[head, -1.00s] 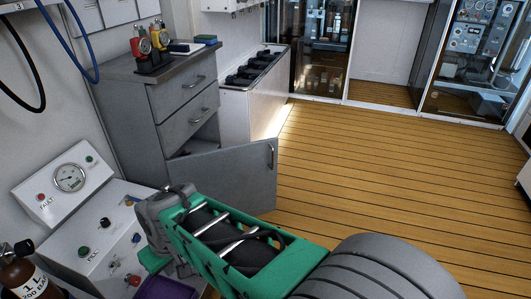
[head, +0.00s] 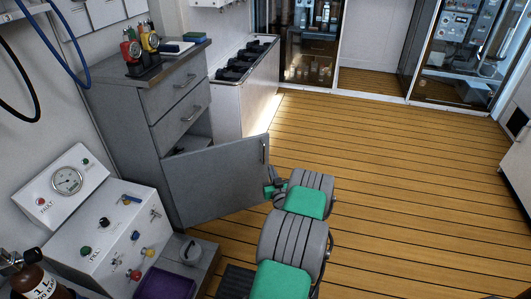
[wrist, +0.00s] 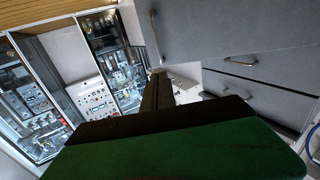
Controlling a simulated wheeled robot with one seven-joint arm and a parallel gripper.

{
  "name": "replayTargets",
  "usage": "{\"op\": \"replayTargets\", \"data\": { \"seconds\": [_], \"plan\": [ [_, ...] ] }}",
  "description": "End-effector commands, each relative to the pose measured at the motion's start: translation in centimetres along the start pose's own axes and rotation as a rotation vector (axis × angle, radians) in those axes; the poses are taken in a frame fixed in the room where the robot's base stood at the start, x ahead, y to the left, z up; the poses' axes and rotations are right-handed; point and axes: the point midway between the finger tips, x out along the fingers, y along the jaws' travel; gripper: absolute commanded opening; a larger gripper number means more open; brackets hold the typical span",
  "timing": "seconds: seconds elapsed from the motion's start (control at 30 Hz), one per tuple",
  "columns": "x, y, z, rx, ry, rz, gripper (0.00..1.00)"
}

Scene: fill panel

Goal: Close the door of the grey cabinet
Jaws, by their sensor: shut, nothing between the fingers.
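The grey cabinet (head: 132,135) stands at the left with two drawers above. Its lower door (head: 212,182) is swung out towards the right, and part of the dark opening (head: 188,142) shows behind it. The door's handle (head: 264,149) is near its free edge. My gripper (head: 272,184) is at the free edge of the door, partly hidden by my arm. In the wrist view the shut, dark fingers (wrist: 158,90) reach past the door (wrist: 225,25) and its handle (wrist: 153,38). I cannot tell whether they touch the door.
A white gauge console (head: 110,225) and a brown bottle (head: 42,282) stand at the front left. A purple bin (head: 165,284) is beside the console. The wooden floor (head: 390,170) to the right is clear.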

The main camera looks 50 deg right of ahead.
Motion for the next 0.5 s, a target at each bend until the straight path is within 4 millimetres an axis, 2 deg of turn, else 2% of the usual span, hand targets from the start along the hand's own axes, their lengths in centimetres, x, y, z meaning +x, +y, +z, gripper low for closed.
{"op": "replayTargets", "data": {
  "seconds": [0.3,0.5],
  "plan": [
    [6.8,-0.2,0.2,-0.003,0.001,-0.005,0.0],
    [10.7,-0.2,0.2,-0.002,0.002,-0.004,0.0]
  ]
}}
